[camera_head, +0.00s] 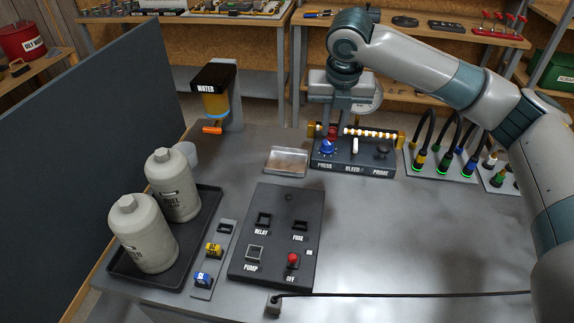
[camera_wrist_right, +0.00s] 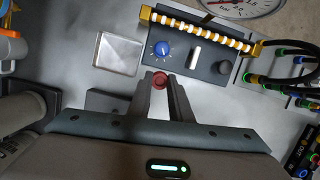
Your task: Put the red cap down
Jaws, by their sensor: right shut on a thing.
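My right gripper (camera_head: 333,122) hangs pointing down behind the control panel (camera_head: 352,156) marked PRESS, BLEED and PRIME. The red cap (camera_wrist_right: 160,79) sits between its fingertips in the right wrist view, and the gripper (camera_wrist_right: 160,82) is shut on it. In the head view the cap shows as a small red spot (camera_head: 332,132) beyond the blue knob (camera_head: 327,148). A shallow metal tray (camera_head: 287,161) lies empty on the bench, left of the panel; it also shows in the wrist view (camera_wrist_right: 118,54). My left gripper is not in view.
A black panel (camera_head: 276,240) with sockets and a red knob (camera_head: 292,260) lies at front center. Two grey bottles (camera_head: 172,185) stand in a black tray at left. A water dispenser (camera_head: 216,95) stands behind. Cables and connectors (camera_head: 440,165) fill the right back. Bench at right front is clear.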

